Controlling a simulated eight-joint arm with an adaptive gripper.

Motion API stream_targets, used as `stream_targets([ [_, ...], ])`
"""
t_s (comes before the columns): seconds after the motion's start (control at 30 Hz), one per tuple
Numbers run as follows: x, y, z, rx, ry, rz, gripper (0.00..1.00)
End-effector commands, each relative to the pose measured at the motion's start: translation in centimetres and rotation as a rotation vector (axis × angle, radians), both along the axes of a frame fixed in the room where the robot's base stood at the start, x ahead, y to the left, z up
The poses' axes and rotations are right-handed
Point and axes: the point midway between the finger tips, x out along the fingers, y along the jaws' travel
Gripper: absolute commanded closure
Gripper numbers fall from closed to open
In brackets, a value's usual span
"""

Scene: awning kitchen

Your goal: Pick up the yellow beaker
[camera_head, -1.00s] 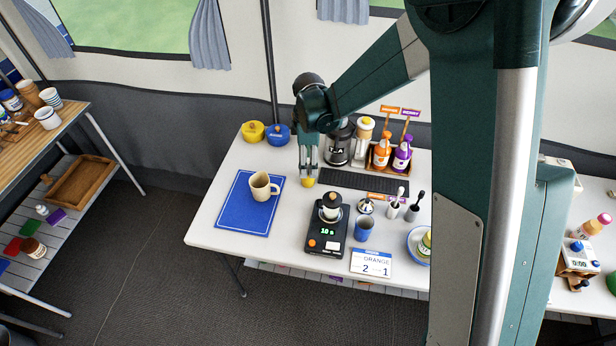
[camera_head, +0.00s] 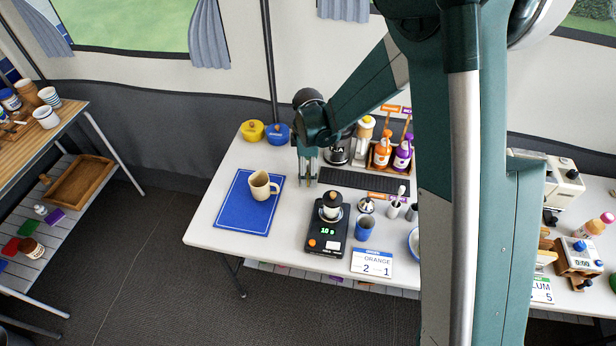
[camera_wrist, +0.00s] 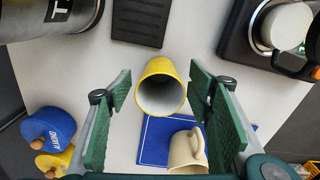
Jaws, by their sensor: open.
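The yellow beaker (camera_wrist: 152,72) shows in the wrist view with its grey open mouth towards the camera. It sits between the two green finger pads of my gripper (camera_wrist: 160,84), with a visible gap on each side. My gripper (camera_head: 306,184) is open and low over the white table (camera_head: 207,229) in the head view. The beaker is not visible in the head view, where my gripper covers its spot.
A blue mat (camera_head: 238,218) with a cream mug (camera_head: 259,187) lies left of my gripper. A black scale (camera_head: 326,238) and a blue cup (camera_head: 365,229) stand in front.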

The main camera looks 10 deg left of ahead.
Motion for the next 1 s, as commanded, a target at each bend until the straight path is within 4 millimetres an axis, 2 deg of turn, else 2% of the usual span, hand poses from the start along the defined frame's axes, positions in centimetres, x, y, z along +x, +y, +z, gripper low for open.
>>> stream_targets([
  [0.17, -0.02, -0.02, -0.99, 0.000, 0.000, 0.000, 0.49],
  [0.7, -0.01, -0.03, -0.99, 0.000, 0.000, 0.000, 0.49],
  [0.93, -0.02, -0.02, -0.98, 0.000, 0.000, 0.000, 0.79],
  [1.0, 0.00, -0.03, -0.98, 0.000, 0.000, 0.000, 0.80],
])
